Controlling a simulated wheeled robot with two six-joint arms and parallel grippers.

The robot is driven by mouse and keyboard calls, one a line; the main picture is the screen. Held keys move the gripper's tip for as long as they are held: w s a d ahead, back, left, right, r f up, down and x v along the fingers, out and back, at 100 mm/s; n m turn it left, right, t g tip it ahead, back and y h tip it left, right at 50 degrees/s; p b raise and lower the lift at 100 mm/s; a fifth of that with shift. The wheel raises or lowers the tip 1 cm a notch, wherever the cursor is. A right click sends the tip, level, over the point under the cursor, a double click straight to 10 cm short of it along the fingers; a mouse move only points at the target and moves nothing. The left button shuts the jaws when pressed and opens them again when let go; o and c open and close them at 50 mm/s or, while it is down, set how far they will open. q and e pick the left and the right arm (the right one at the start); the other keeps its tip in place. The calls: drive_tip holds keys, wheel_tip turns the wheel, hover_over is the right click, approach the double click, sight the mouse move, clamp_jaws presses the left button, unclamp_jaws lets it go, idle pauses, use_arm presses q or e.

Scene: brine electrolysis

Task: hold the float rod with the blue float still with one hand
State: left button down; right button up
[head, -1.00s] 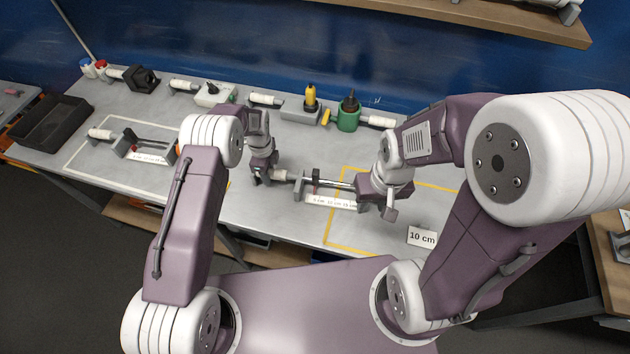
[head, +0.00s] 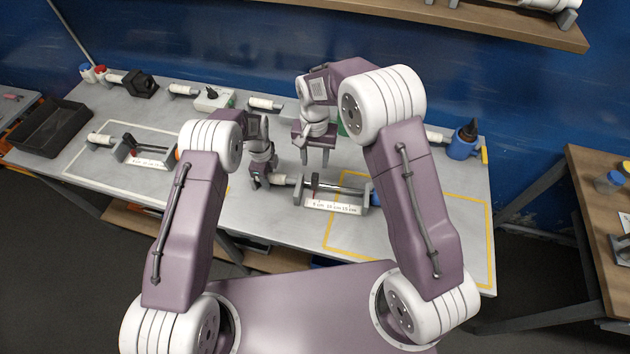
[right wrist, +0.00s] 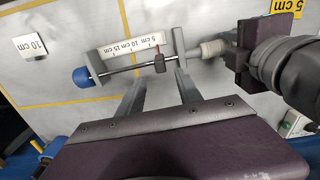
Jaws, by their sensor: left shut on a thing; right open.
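The float rod (right wrist: 125,69) lies across a grey stand (right wrist: 179,67) with a ruler strip marked 5, 10 and 15 cm. The blue float (right wrist: 82,77) is at one end, beyond the stand's upright; it also shows in the head view (head: 375,198). A pale handle (right wrist: 211,49) is at the other end. My left gripper (head: 263,181) is shut on the handle end, left of the stand. My right gripper (head: 315,160) is open and empty, behind the stand; its two fingers show in its wrist view, apart from the rod. A dark collar (right wrist: 160,63) sits on the rod.
Yellow tape (head: 487,225) outlines an area at the right. A second stand (head: 150,152) sits in a white outline at the left. Several devices line the back edge, including a blue holder (head: 463,145). A "10 cm" card (right wrist: 29,47) lies near the float.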

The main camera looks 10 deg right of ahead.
sight(315, 182)
wheel_tip(315, 182, down, 12)
drive_tip(key=shift+r, duration=0.1)
clamp_jaws()
idle(0.3)
idle(1.2)
drive_tip(key=shift+d, duration=0.1)
